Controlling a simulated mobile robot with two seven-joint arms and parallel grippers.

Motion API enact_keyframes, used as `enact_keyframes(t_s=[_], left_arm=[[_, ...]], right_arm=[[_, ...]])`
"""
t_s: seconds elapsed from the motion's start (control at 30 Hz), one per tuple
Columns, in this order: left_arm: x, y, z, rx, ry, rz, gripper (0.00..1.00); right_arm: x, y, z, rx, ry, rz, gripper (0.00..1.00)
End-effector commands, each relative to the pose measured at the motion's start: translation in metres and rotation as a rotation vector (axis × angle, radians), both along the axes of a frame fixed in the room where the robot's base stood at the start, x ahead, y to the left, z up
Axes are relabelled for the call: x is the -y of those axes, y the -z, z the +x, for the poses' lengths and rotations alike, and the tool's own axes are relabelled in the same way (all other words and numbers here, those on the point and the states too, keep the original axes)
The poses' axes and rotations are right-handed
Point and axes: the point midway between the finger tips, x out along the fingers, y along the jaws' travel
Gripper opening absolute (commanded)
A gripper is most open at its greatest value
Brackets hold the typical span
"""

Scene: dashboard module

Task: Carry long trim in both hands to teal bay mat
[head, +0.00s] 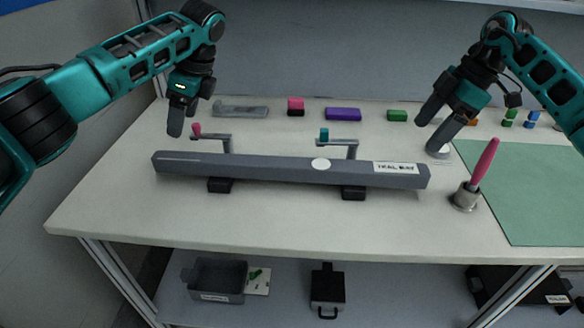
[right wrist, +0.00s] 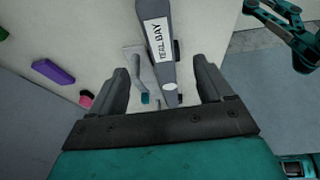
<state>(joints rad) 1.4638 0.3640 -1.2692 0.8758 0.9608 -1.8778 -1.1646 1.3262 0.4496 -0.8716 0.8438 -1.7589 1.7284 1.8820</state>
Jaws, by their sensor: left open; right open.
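The long grey trim (head: 275,169) lies level across two black supports on the table in the head view, with a white "TEAL BAY" label near its right end. Its labelled end also shows in the right wrist view (right wrist: 158,60), between and beyond the fingers. The teal mat (head: 540,205) lies on the right side of the table. My left gripper (head: 183,118) is above and behind the trim's left end, apart from it. My right gripper (head: 434,126) is open and empty, above and behind the trim's right end; its fingers also show in the right wrist view (right wrist: 166,90).
Two clamps, one with a pink tip (head: 197,129) and one with a teal tip (head: 324,134), stand behind the trim. A pink-handled tool in a holder (head: 465,198) stands between trim and mat. Small coloured blocks, including a purple one (head: 343,114), line the back.

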Motion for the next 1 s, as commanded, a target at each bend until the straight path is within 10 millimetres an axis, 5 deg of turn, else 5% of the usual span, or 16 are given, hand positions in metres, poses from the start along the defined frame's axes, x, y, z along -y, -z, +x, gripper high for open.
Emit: enact_keyframes(t_s=[0.6,1.0], left_arm=[[-0.041,0.098,-0.001,-0.002,-0.003,0.000,0.71],[-0.048,0.114,-0.001,0.000,-0.002,0.000,0.71]], right_arm=[[-0.041,0.098,-0.001,-0.003,-0.001,0.002,0.80],[-0.048,0.114,-0.001,0.000,-0.001,0.000,0.80]])
